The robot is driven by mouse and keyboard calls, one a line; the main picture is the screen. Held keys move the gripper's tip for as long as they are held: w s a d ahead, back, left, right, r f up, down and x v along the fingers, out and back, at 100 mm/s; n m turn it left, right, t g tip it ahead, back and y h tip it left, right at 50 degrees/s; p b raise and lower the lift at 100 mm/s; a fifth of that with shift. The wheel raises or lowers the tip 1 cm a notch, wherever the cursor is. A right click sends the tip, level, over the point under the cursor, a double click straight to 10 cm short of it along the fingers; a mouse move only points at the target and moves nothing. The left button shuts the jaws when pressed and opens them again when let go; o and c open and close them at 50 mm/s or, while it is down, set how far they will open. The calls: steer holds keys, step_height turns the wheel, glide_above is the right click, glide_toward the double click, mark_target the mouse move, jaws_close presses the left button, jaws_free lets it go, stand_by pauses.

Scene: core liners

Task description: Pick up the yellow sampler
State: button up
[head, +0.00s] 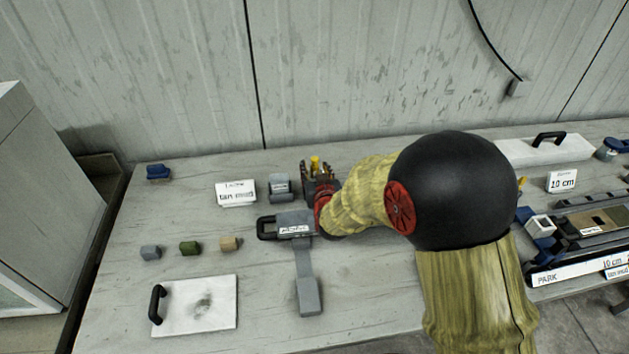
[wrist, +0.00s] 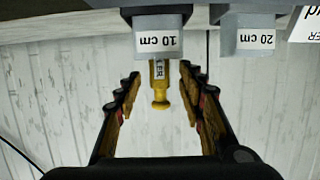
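The yellow sampler (wrist: 160,84) is a short yellow rod with a round knob and a white label, seen in the wrist view. Its labelled end meets or overlaps the grey block marked 10 cm, and I cannot tell whether they touch. My gripper (wrist: 159,76) is open, with one dark, stepped finger on each side of the sampler and a visible gap on both sides. In the head view the yellow top of the sampler (head: 315,163) shows at my gripper (head: 318,180); the rest of it is hidden by the fingers.
A small grey holder (head: 279,188), a white sign (head: 235,193) and a grey handled tool (head: 290,226) are left of my gripper. Small cubes (head: 190,247) and a white board (head: 205,308) lie front left.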

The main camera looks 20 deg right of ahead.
steer(key=c, duration=0.3)
jaws_close()
stand_by(0.6)
